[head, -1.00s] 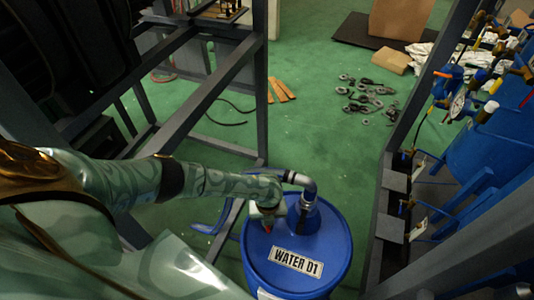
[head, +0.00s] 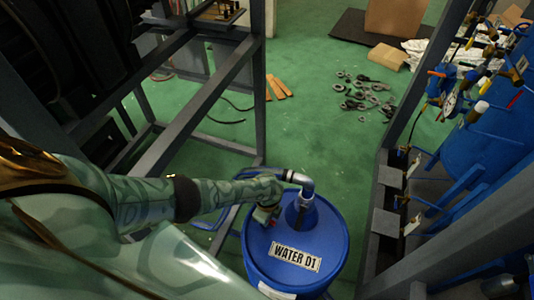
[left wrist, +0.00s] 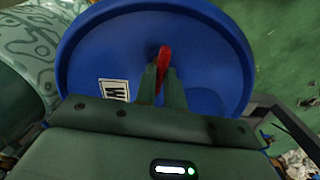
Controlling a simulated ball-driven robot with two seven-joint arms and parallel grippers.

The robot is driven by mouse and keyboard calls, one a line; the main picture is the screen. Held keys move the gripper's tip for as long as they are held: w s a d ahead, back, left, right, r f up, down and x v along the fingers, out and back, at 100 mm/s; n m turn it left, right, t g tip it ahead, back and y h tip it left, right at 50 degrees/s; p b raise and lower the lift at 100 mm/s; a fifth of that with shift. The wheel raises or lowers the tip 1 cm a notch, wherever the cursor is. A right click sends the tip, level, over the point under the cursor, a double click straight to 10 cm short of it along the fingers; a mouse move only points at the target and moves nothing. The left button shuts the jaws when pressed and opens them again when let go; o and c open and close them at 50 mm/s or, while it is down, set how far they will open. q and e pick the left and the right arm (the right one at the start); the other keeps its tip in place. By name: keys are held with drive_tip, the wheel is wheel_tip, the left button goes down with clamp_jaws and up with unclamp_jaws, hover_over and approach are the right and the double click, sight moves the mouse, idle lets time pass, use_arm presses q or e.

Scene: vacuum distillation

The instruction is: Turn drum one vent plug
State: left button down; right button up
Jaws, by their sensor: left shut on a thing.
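In the head view the plug is mostly hidden by the gripper. My right gripper is in neither view.
A grey pipe elbow (head: 298,178) rises from the lid close beside my left gripper. Grey frame beams (head: 205,105) stand to the left, and blue tanks with valves (head: 500,125) to the right. Loose metal parts (head: 362,95) lie on the green floor (head: 320,135) behind.

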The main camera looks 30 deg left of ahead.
use_arm(q)
drive_tip(key=n+p, duration=0.1)
drive_tip(key=n, duration=0.3)
drive_tip(key=shift+n, duration=1.6)
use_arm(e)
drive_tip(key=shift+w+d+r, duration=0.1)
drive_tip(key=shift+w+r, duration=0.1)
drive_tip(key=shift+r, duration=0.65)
use_arm(q)
drive_tip(key=shift+a, duration=0.1)
drive_tip(key=c, duration=1.5)
unclamp_jaws()
